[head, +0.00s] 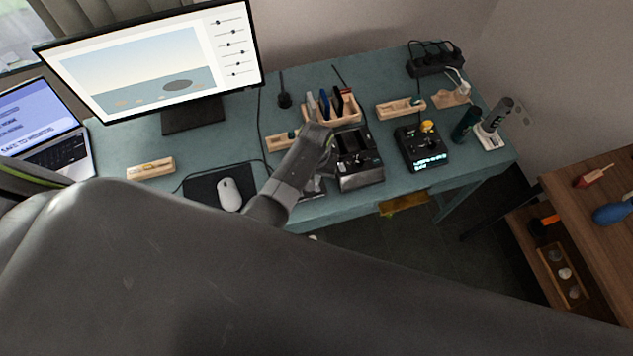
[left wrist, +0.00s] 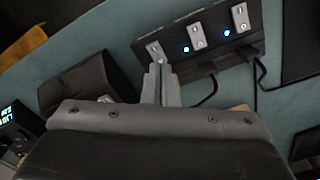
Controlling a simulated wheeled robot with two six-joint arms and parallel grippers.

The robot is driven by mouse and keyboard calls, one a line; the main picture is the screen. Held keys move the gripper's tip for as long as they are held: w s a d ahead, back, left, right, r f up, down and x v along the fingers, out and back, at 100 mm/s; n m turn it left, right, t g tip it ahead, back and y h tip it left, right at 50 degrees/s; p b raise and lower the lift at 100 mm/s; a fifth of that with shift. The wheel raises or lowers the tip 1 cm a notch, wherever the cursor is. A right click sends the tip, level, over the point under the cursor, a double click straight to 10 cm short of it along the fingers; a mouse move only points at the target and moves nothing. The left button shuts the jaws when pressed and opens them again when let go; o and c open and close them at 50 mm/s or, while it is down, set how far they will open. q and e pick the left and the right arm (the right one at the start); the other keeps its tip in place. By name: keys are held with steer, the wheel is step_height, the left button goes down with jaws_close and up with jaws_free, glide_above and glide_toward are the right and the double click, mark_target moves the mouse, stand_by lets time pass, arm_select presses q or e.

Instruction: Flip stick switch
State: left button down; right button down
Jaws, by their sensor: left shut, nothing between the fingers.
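A dark switch panel (left wrist: 212,44) with three pale stick switches shows in the left wrist view. Two blue lights are lit between its switches. In the head view, the panel (head: 314,187) is mostly hidden behind my left arm. My left gripper (left wrist: 160,72) is shut and empty. Its fingertips are at the leftmost switch (left wrist: 156,50) and overlap its lower end; I cannot tell whether they touch it. In the head view, my left gripper (head: 314,147) is over the desk beside the black device, its fingertips not clear. My right gripper is not in view.
A black device (head: 358,160) stands close beside the panel. A wooden holder (head: 333,108) with upright items is behind it. A mouse (head: 230,194) lies on a dark pad to the left. A lit device (head: 422,148) stands to the right. Cables run from the panel.

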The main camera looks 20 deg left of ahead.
arm_select(q)
step_height(320, 180, up, 2)
steer(key=shift+r+p, duration=0.25)
steer(key=shift+p, duration=0.35)
steer(key=shift+r, duration=1.1)
